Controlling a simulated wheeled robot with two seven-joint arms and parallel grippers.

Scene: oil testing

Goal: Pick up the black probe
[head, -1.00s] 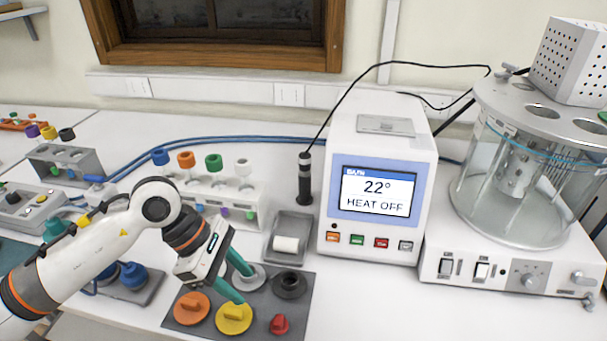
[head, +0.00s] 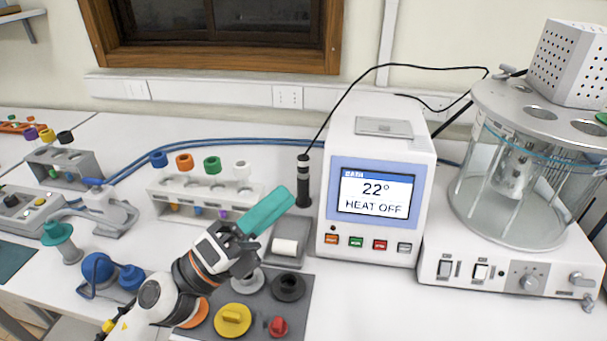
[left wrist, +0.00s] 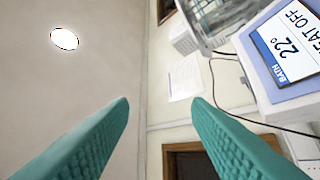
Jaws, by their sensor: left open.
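The black probe (head: 303,183) stands upright on the bench, just left of the bath control box, with a thin black cable rising from its top. My left gripper (head: 268,210) has teal fingers and points up and right toward the probe, a little left of it in the head view. The two fingers overlap in that view. In the left wrist view the two teal fingers (left wrist: 165,105) are spread apart with nothing between them. The probe is not seen in the left wrist view. My right gripper is in neither view.
The control box (head: 375,190) reads 22° HEAT OFF. A glass bath (head: 515,200) stands at the right. A rack with coloured caps (head: 203,203) is behind my left arm. A grey holder with a white roll (head: 286,247) and a mat with coloured knobs (head: 300,315) lie in front of the probe.

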